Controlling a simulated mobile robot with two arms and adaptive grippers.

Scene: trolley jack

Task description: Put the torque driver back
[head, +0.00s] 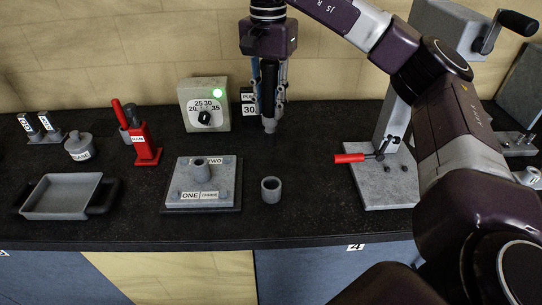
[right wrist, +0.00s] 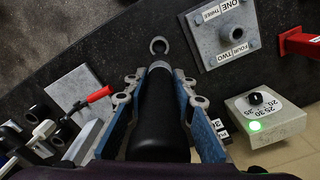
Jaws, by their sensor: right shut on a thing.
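The torque driver (head: 269,85) has a black body with a grey tip. My right gripper (head: 268,92) is shut on it and holds it upright, tip down, near the back of the counter. The driver also fills the middle of the right wrist view (right wrist: 165,115), between the blue-padded fingers. The grey torque setting box (head: 204,104) stands to its left with a dial and a lit green lamp. A small sign reading 30 (head: 249,109) stands just behind the driver's left side; its upper line is partly hidden. My left gripper is not in view.
A grey plate with a central post and labels (head: 203,196) lies in front. A grey ring (head: 271,189) stands beside it. A grey stand with a red-handled lever (head: 349,158) is at right. A tray (head: 62,207), red tool (head: 146,152) and base pot (head: 79,150) are at left.

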